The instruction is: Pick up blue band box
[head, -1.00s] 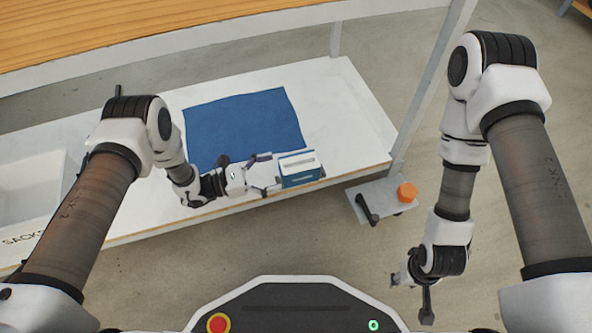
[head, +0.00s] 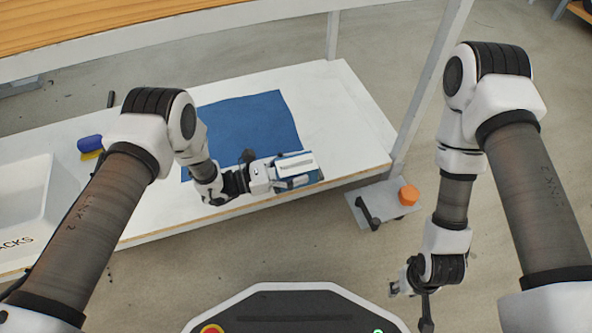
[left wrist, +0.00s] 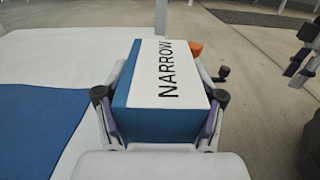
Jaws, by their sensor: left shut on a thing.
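The blue band box (head: 296,166) is a white box with a blue band, at the front right edge of the white table. In the left wrist view the box (left wrist: 165,85) shows a white top lettered NARROW and a blue side. My left gripper (head: 290,172) is shut on it, with one finger along each long side. The box appears to rest on or just above the table; I cannot tell which. My right gripper (head: 408,285) hangs at the lower right, away from the table. It is too small to tell whether it is open.
A blue cloth (head: 248,125) lies flat behind the box. A white bin (head: 30,205) lettered partly ACKS and a blue and yellow item (head: 90,145) are at left. An orange knob (head: 409,195) sits on a grey plate off the table's right front. A post (head: 425,100) rises at right.

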